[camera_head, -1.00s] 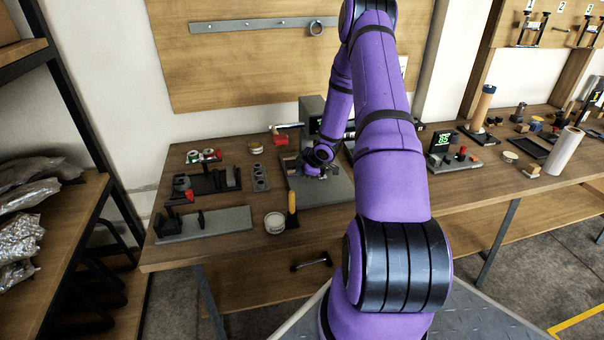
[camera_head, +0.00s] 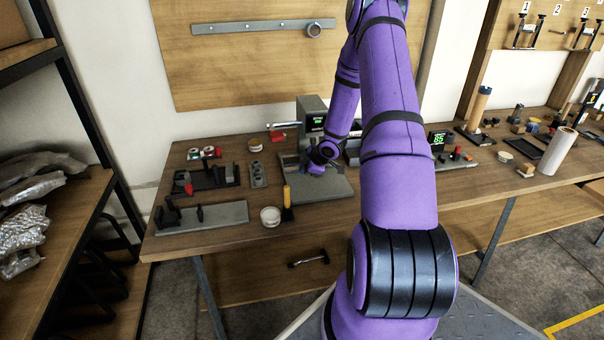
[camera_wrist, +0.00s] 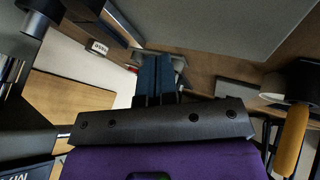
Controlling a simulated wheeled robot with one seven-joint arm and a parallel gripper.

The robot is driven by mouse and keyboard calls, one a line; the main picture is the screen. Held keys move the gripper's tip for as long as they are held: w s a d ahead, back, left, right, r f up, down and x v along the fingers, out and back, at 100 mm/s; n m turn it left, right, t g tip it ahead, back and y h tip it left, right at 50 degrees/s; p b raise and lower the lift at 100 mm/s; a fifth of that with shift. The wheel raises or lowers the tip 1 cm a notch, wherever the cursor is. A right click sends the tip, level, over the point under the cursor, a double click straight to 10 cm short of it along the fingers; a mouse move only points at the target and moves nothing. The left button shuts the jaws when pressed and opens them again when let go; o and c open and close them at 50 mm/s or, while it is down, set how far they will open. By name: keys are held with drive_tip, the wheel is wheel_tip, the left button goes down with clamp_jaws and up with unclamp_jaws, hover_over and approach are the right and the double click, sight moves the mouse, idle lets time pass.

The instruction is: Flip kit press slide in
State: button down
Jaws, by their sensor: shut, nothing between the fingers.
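A grey bench press (camera_head: 311,112) with a small green display stands at the back of the workbench. Its flat grey base plate (camera_head: 330,189) reaches toward the front edge. My gripper (camera_head: 317,168) is low over the left-middle part of this plate, in front of the press column. In the wrist view my gripper's blue fingers (camera_wrist: 156,78) are together with nothing held between them. Whether the fingertips touch anything is not clear. A kit or slide part at the press cannot be made out; my wrist hides part of that area.
Left of the press are a grey strip with holes (camera_head: 258,174), a black fixture (camera_head: 207,180) and a long grey rail fixture (camera_head: 203,217). A yellow-handled tool (camera_head: 287,196) and a round tin (camera_head: 270,216) stand near the front.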

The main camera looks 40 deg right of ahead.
drive_tip(key=v, duration=0.6)
drive_tip(key=shift+r, duration=0.1)
idle(0.5)
drive_tip(key=w+a+r+m+g+h, duration=0.1)
drive_tip(key=a+r+h, duration=0.15)
drive_tip(key=r, duration=0.65)
drive_tip(key=a+r+m+h, duration=0.1)
drive_tip(key=a+r+m, duration=0.15)
drive_tip(key=r, duration=0.55)
drive_tip(key=s+a+r+m+h, duration=0.2)
drive_tip(key=s+a+r, duration=0.3)
drive_tip(key=a+r, duration=0.55)
drive_tip(key=s+a+r+m+y, duration=0.1)
drive_tip(key=s+a+r, duration=0.2)
drive_tip(key=s+a, duration=0.3)
drive_tip(key=s+a+r+m+y, duration=0.2)
drive_tip(key=s+a+r, duration=0.2)
drive_tip(key=s, duration=0.5)
drive_tip(key=s+a+r+m+g+y, duration=0.1)
drive_tip(key=s+a+r+m, duration=0.1)
drive_tip(key=s+a, duration=0.6)
drive_tip(key=shift+r, duration=0.75)
drive_tip(key=shift+d+y, duration=0.1)
drive_tip(key=shift+y, duration=0.15)
